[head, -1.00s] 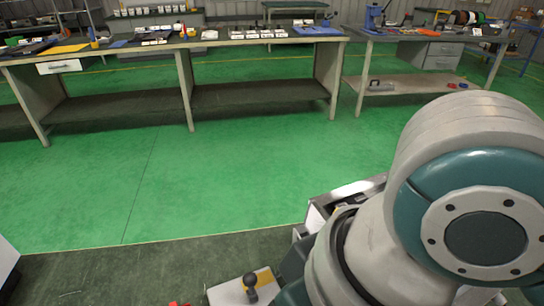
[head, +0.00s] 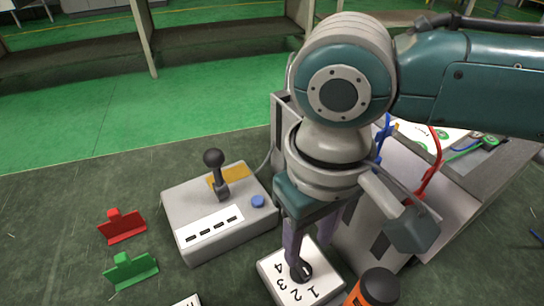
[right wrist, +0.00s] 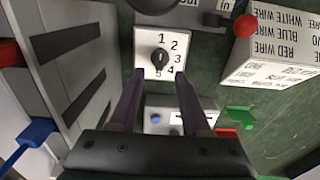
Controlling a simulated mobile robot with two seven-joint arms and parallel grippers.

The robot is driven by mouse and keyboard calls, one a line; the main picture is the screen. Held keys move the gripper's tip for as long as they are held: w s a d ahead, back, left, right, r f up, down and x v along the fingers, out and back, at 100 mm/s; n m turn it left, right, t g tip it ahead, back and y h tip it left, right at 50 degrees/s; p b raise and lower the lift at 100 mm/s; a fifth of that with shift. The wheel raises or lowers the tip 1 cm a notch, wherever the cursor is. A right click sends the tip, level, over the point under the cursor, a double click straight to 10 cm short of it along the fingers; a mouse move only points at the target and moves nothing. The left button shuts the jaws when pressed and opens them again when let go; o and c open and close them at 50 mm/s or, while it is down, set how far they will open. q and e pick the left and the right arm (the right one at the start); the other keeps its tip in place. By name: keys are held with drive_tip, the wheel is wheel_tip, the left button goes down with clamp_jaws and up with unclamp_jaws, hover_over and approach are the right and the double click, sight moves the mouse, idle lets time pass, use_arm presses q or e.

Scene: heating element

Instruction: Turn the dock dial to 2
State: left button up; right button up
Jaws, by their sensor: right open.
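The dock dial is a small black knob (head: 301,271) on a white box (head: 322,289) with printed numbers, at the bottom of the head view. In the right wrist view the knob (right wrist: 159,58) sits ahead of the fingertips, with 1 to 5 curving round its right side. I cannot tell surely which number it points at. My right gripper (right wrist: 160,74) is open, its two purple fingers spread and pointing towards the dial box. In the head view the gripper (head: 310,256) hangs down over the box, hiding part of it. My left gripper is not in view.
A grey box with a black lever (head: 214,172) and blue button stands left of the dial. Red (head: 122,226) and green (head: 131,270) clips lie further left. An orange-and-black object (head: 378,288) stands close right of the dial. A grey cabinet with coloured cables stands behind right.

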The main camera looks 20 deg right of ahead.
sight(304, 268)
use_arm(q)
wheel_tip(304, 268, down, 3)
drive_tip(key=shift+b, duration=1.1)
use_arm(e)
wheel_tip(304, 268, down, 6)
drive_tip(key=shift+f, duration=0.25)
clamp_jaws()
